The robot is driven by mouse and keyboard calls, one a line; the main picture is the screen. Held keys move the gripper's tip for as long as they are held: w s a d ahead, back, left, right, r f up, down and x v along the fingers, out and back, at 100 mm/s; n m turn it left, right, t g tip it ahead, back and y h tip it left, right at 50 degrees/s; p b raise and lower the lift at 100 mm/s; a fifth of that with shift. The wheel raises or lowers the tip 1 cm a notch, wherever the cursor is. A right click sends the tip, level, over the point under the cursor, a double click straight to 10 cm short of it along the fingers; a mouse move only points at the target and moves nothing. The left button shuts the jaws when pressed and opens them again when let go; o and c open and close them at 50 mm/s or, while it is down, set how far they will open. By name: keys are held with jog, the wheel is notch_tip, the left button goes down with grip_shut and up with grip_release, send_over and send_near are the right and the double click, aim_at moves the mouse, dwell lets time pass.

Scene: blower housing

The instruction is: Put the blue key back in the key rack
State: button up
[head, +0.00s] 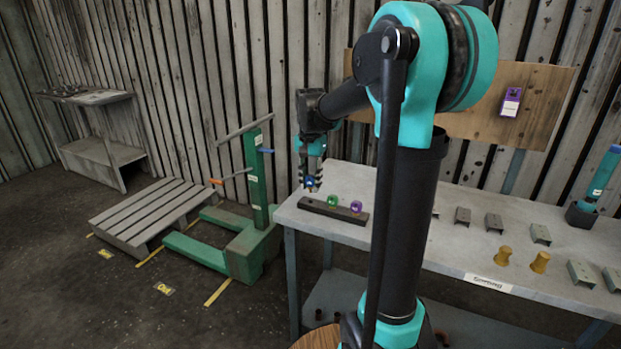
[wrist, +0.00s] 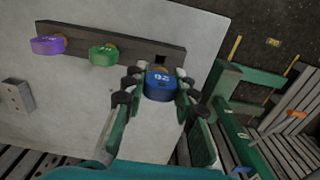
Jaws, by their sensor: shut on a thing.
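The blue key (wrist: 160,84) is between the fingers of my gripper (wrist: 155,92), which is shut on it; a light label shows on its top. The dark key rack (wrist: 120,40) lies along the table edge. In the wrist view its bare right end, with a dark square slot, is just beyond the blue key. A green key (wrist: 103,54) and a purple key (wrist: 48,44) sit in the rack to the left. In the head view my gripper (head: 312,182) holds the blue key (head: 309,181) above the left end of the rack (head: 318,208). Whether the key touches the rack is unclear.
The grey table (head: 450,245) carries several metal brackets (head: 494,222) and two yellow knobs (head: 503,256) to the right. A green pallet jack (head: 250,240) and a wooden pallet (head: 150,212) stand on the floor to the left. The table between rack and brackets is mostly clear.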

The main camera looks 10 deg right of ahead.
jog(key=shift+f, duration=2.25)
